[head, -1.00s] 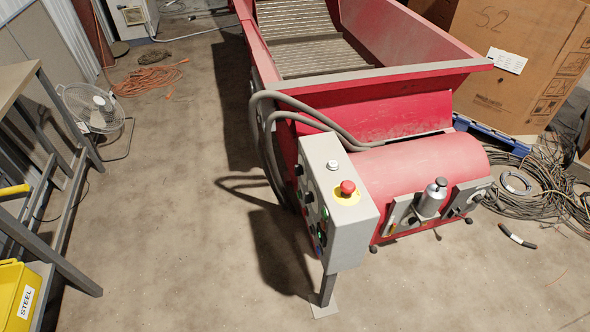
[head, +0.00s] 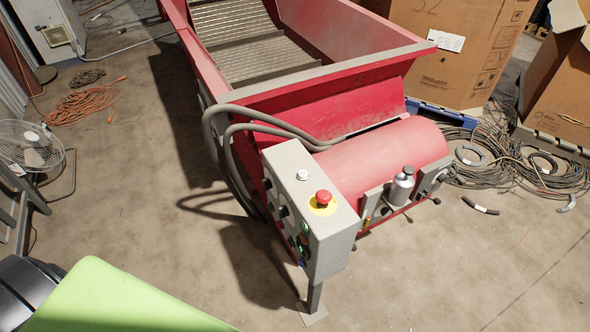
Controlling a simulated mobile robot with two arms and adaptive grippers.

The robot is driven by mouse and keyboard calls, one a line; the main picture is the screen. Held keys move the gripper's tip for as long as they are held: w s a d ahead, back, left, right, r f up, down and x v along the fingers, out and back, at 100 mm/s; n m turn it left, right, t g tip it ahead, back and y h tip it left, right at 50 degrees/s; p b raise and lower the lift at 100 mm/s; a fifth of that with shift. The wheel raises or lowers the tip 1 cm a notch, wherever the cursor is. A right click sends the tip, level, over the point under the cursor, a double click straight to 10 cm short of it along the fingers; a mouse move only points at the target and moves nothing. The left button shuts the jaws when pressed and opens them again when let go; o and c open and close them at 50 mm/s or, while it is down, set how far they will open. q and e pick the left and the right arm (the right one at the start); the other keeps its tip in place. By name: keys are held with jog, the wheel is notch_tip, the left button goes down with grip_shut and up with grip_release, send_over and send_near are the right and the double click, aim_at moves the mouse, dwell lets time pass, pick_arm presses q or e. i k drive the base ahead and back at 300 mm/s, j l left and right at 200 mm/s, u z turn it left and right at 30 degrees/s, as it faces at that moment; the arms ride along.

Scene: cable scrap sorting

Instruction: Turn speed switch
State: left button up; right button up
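The grey control box (head: 318,220) stands on a post at the front of the red conveyor machine. A red emergency button on a yellow ring (head: 323,199) and a small white button (head: 302,174) are on its top face. Its left side face carries dark knobs (head: 284,212) and a green lit button (head: 303,251), seen at a steep angle. I cannot tell which knob is the speed switch. Neither gripper is in view. A green and dark part of my own body fills the lower left corner, well apart from the box.
The red conveyor (head: 300,60) fills the upper middle. Grey hoses (head: 235,125) loop beside the box. A fan (head: 30,147) and an orange cord (head: 85,103) lie left. Cable coils (head: 540,170) and cardboard boxes (head: 455,50) are right. The floor in front is clear.

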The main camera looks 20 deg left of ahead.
aim_at(267, 183)
jog(key=i+j+z, duration=0.1)
jog(key=j+z, duration=0.2)
jog(key=j, duration=0.65)
jog(key=j+z, duration=0.3)
jog(key=j, duration=0.65)
jog(key=k+j+z, duration=0.15)
jog(key=j+z, duration=0.15)
jog(key=j, duration=0.65)
